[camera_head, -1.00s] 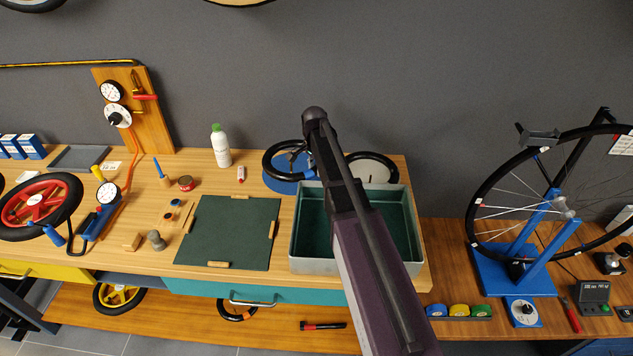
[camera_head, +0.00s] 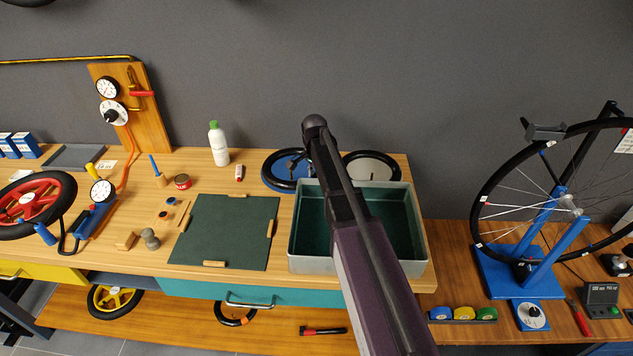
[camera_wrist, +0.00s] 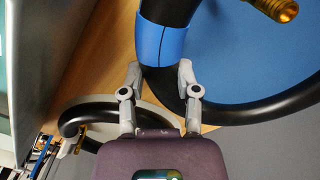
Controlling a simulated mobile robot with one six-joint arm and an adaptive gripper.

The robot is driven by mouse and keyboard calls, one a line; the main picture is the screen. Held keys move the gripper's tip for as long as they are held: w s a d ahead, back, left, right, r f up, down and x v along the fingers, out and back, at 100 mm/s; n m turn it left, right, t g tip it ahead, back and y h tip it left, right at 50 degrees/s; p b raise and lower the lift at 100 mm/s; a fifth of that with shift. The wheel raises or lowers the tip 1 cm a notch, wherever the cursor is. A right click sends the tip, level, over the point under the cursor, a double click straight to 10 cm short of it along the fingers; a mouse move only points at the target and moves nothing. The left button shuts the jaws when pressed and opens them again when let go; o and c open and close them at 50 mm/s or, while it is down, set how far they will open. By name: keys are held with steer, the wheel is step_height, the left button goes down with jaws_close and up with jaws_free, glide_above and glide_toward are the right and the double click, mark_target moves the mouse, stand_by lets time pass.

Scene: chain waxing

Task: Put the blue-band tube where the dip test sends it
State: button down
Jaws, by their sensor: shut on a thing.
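The blue-band tube is a black ring (camera_head: 266,172) at the back of the bench, lying on or just above a round blue pad (camera_head: 285,168). In the wrist view the tube (camera_wrist: 255,112) has a blue band (camera_wrist: 163,42) and a brass valve (camera_wrist: 283,8), over the blue pad (camera_wrist: 260,50). My gripper (camera_wrist: 160,74) is shut on the tube at the band. In the head view my arm hides most of the grip. Full contact with the pad is unclear. A grey tank (camera_head: 330,265) with a dark teal inside stands in front.
Another black tube (camera_head: 398,165) lies on a pale round pad (camera_head: 370,170) to the right. A green mat (camera_head: 225,232) lies left of the tank. A white bottle (camera_head: 219,147) stands behind it. A wheel stand (camera_head: 520,275) is at far right.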

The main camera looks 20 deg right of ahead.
steer(key=shift+w+d+f, duration=0.1)
steer(key=shift+w+f, duration=0.1)
steer(key=shift+f, duration=0.05)
steer(key=shift+c, duration=1.7)
jaws_free()
steer(key=shift+r, duration=0.2)
step_height(320, 180, up, 12)
steer(key=p, duration=1.2)
steer(key=shift+f, duration=0.15)
steer(key=shift+w, duration=0.1)
